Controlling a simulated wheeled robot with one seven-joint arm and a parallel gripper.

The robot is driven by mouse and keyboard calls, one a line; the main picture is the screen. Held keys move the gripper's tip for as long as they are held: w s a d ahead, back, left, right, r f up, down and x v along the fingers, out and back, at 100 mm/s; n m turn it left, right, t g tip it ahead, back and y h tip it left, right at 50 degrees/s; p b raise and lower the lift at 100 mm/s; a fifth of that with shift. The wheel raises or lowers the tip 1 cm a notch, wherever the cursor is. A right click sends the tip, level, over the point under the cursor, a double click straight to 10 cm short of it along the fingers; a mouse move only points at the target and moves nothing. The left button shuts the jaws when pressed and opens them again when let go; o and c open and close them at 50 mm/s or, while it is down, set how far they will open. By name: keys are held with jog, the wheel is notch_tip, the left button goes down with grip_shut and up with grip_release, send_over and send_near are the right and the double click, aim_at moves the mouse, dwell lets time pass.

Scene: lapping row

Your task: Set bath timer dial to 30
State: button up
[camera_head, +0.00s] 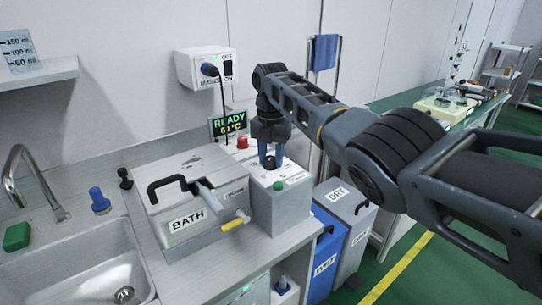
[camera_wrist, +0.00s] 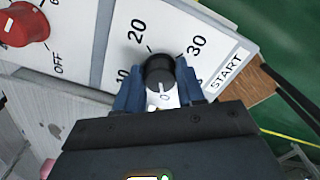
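The bath timer dial (camera_wrist: 159,72) is a black round knob on a white panel marked 10, 20 and 30, with a 0 on the side toward my gripper. A white line on the knob points toward the 0. My gripper (camera_wrist: 161,84) has its two blue fingers on either side of the knob, and they appear to press on it with almost no gap. In the head view my gripper (camera_head: 270,157) reaches down from above onto the dial (camera_head: 269,163) on the light box right of the bath. Part of the scale is hidden by the fingers.
The START label (camera_wrist: 226,72) lies right of the dial, and a green button (camera_head: 278,185) sits at the box's front. A red knob (camera_wrist: 22,24) is left of the dial. The bath (camera_head: 190,195) has a black handle and a yellow-tipped lever. A READY display (camera_head: 229,123) stands behind.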

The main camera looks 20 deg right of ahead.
jog(key=c, duration=0.6)
